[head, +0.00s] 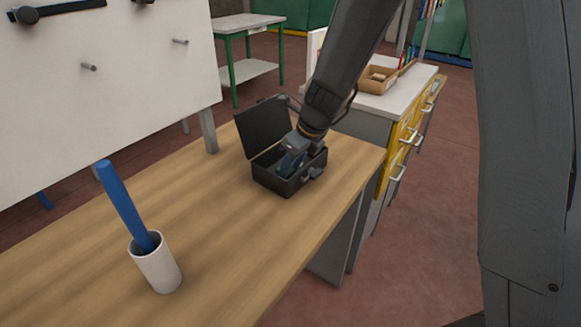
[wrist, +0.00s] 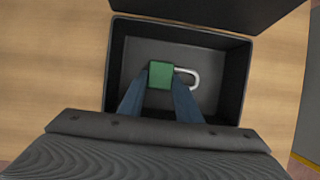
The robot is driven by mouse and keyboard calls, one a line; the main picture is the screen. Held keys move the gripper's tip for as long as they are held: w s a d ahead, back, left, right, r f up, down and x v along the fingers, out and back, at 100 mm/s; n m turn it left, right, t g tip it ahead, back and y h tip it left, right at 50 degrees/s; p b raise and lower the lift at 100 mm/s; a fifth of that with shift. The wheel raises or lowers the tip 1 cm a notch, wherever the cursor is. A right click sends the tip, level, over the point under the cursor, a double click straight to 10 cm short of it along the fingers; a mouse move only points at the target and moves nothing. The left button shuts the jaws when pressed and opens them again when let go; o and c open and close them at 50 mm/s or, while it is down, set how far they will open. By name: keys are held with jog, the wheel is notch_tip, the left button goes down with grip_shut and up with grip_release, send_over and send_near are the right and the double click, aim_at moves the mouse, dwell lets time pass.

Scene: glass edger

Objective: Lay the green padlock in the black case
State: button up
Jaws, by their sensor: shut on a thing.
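The black case (head: 283,185) stands open on the wooden table, its lid (head: 263,124) raised at the back. In the wrist view the case's inner floor (wrist: 212,97) is bare around the padlock. The green padlock (wrist: 160,75) has a silver shackle pointing right. It is between the two blue fingers of my gripper (wrist: 160,84), which is shut on it inside the outline of the case. I cannot tell whether the padlock touches the case floor. In the head view my gripper (head: 290,163) reaches down into the case and mostly hides the padlock.
A white cup (head: 157,266) holding a blue rod (head: 124,205) stands at the table's front left. The table (head: 215,225) is clear between cup and case. A white board (head: 110,85) with pegs stands behind. A drawer cabinet (head: 400,97) with a cardboard tray (head: 377,80) is at the right.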

jog(key=shift+f, duration=0.15)
jog(key=o, duration=1.1)
